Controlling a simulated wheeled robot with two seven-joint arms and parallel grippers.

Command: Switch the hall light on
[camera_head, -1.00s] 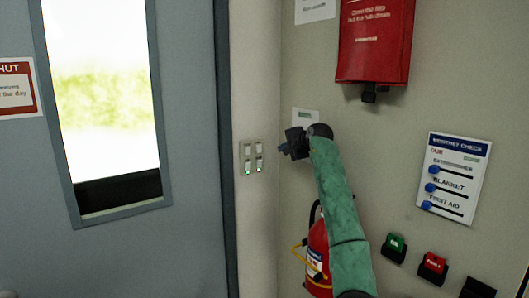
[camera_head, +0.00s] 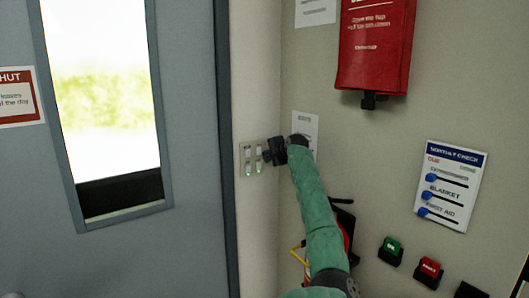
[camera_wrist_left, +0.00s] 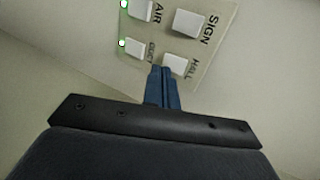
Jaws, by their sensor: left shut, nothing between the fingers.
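The switch panel (camera_head: 246,150) is a pale plate on the wall beside the door frame. In the left wrist view it shows several white switches labelled AIR, SIGN, DUCT and HALL. The HALL switch (camera_wrist_left: 176,63) is at the lower right there, with no lit lamp visible beside it. Green lamps glow beside AIR (camera_wrist_left: 139,8) and DUCT (camera_wrist_left: 135,49). My left gripper (camera_head: 264,155) is shut and empty. Its fingertips (camera_wrist_left: 161,70) are at the left edge of the HALL switch and hide part of it. I cannot tell whether they touch it. My right gripper is not in view.
The grey door (camera_head: 190,230) with a window stands left of the panel. A red pouch (camera_head: 375,45) hangs above my left arm. A fire extinguisher (camera_head: 348,222) is partly hidden behind that arm. A monthly check board (camera_head: 460,205) and green and red buttons are to the right.

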